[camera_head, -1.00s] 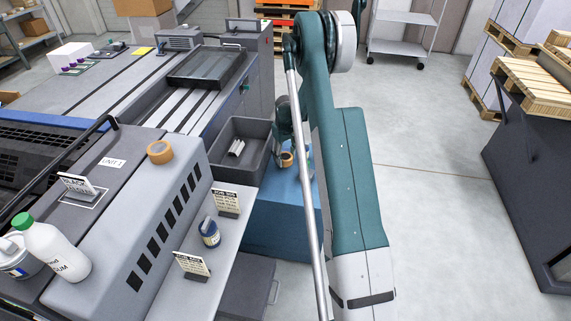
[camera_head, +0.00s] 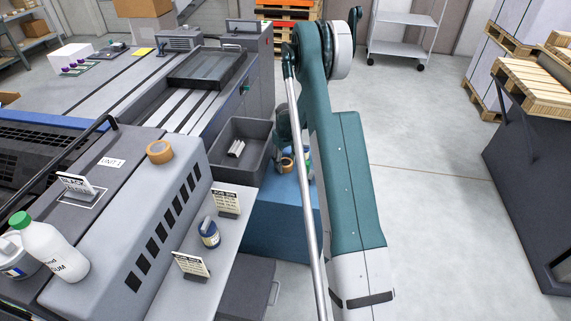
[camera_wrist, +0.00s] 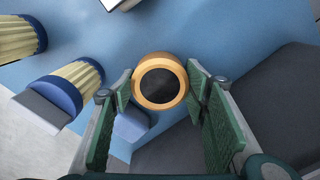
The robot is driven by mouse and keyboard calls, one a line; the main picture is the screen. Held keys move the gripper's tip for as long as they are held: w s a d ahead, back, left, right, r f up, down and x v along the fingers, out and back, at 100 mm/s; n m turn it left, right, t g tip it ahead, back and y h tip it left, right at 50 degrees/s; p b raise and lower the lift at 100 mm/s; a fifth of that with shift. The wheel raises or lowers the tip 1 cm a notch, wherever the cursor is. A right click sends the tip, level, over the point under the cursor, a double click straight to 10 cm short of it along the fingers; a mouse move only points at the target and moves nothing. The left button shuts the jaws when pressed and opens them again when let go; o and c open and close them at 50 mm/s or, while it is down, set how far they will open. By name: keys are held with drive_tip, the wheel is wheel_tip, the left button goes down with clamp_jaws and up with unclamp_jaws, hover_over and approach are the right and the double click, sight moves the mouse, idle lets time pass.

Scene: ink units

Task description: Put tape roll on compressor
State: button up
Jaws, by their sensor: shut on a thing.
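A tan tape roll (camera_wrist: 160,82) sits between the green-padded fingers of my gripper (camera_wrist: 159,88), which is shut on it. Its round end and dark hole face the wrist camera. In the head view this roll (camera_head: 287,164) shows beside my arm, over the top of a blue cabinet (camera_head: 283,222) that seems to be the compressor. The blue top (camera_wrist: 215,35) fills much of the wrist view behind the roll. I cannot tell whether the roll touches it. My arm hides part of the cabinet. A second tape roll (camera_head: 160,151) lies on the grey machine cover.
Two pleated cylinders with blue ends (camera_wrist: 75,85) stand left of the roll in the wrist view. A dark grey bin (camera_head: 242,150) with pale pieces adjoins the blue cabinet. A shelf (camera_head: 215,240) holds a small blue-labelled jar (camera_head: 209,232) and two signs.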

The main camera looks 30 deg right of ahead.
sight(285, 163)
drive_tip(key=shift+f, duration=0.1)
drive_tip(key=o, duration=0.5)
drive_tip(key=shift+f, duration=0.1)
drive_tip(key=o, duration=0.4)
drive_tip(key=shift+r, duration=0.2)
wheel_tip(285, 163, up, 12)
drive_tip(key=shift+p, duration=1.1)
drive_tip(key=shift+a+r, duration=0.1)
